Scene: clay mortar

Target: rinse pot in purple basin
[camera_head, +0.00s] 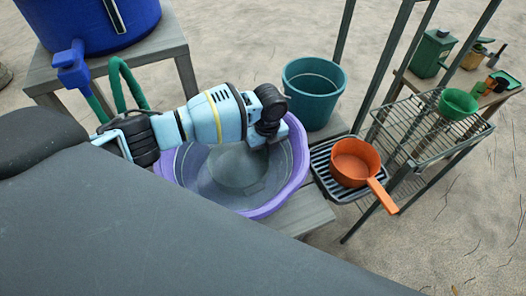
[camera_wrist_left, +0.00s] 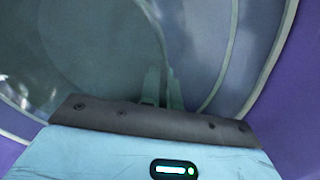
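The orange pot (camera_head: 355,162), with a long handle pointing to the lower right, sits upright on a dark slatted rack (camera_head: 322,172) just right of the purple basin (camera_head: 297,168). The basin looks to hold clear water. My left arm reaches over the basin from the left. In the left wrist view my left gripper (camera_wrist_left: 162,88) points down into the basin (camera_wrist_left: 300,100), its fingers close together with nothing seen between them. The fingers look tinted, as if under water. In the head view the wrist hides the fingers. My right gripper is not in view.
A teal bucket (camera_head: 314,92) stands behind the basin. A blue barrel (camera_head: 95,22) with a tap and a green hose (camera_head: 128,84) is at upper left. A wire shelf (camera_head: 425,135) with a green bowl (camera_head: 457,104) stands right, its upright posts close to the pot.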

